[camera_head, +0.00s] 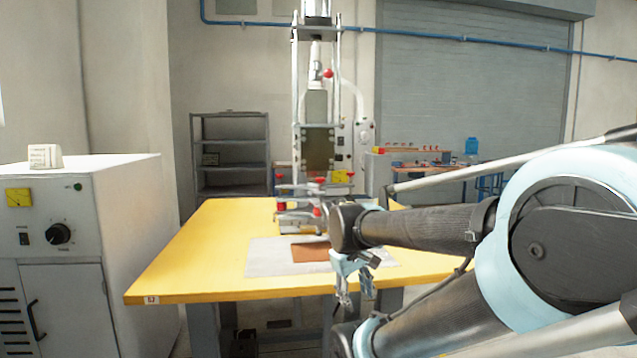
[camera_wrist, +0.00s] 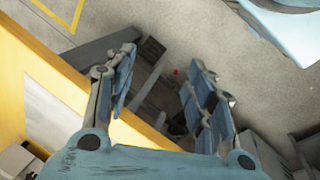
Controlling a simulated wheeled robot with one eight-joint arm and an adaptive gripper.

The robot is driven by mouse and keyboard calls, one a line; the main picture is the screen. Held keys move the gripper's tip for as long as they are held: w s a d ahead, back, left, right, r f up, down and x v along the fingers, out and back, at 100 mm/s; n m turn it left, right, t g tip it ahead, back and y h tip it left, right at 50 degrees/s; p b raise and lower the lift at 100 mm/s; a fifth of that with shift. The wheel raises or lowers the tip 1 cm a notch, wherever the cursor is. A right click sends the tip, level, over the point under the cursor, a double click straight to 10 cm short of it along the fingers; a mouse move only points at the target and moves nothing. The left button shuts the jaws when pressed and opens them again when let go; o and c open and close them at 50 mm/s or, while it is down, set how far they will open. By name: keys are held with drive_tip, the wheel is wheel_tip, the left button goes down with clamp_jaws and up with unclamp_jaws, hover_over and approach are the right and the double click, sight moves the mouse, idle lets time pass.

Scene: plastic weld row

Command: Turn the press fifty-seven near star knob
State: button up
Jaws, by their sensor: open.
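The tall press (camera_head: 317,105) stands at the back of the yellow table. Small red knobs show on it, one high on the column (camera_head: 328,73) and others low near its base, such as one red knob (camera_head: 317,211). They are too small to tell which is the near star knob, and no number on the press is readable. My gripper (camera_head: 355,297) hangs open and empty at the table's front edge, nearer to me than the press and apart from it. In the wrist view my gripper (camera_wrist: 163,72) has its fingers spread, with floor and table parts beyond and no knob between them.
The yellow table (camera_head: 210,245) carries a pale mat (camera_head: 268,262) with a brown sheet (camera_head: 310,252). A white cabinet (camera_head: 110,210) with a dial stands at the left. A grey shelf (camera_head: 230,150) stands behind. The table's left part is clear.

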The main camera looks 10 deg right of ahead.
drive_tip(key=w+a+r+n+t+h, duration=0.1)
drive_tip(key=w+r+n+h, duration=0.3)
drive_tip(key=w+r+n, duration=0.5)
drive_tip(key=w+a+r+n+h, duration=0.15)
drive_tip(key=w+r+h, duration=0.25)
drive_tip(key=w+r, duration=0.55)
drive_tip(key=w+a+r+n+t+h, duration=0.2)
drive_tip(key=w+a+r+n+h, duration=0.15)
drive_tip(key=w+a, duration=0.45)
drive_tip(key=w+a+r+n+t+h, duration=0.2)
drive_tip(key=w+a+n+h, duration=0.15)
drive_tip(key=w+a, duration=0.45)
drive_tip(key=shift+y, duration=0.5)
drive_tip(key=x, duration=1.5)
drive_tip(key=shift+s+d+r, duration=0.1)
drive_tip(key=shift+s+d, duration=0.1)
drive_tip(key=shift+d, duration=0.25)
drive_tip(key=shift+c, duration=0.3)
drive_tip(key=c, duration=1)
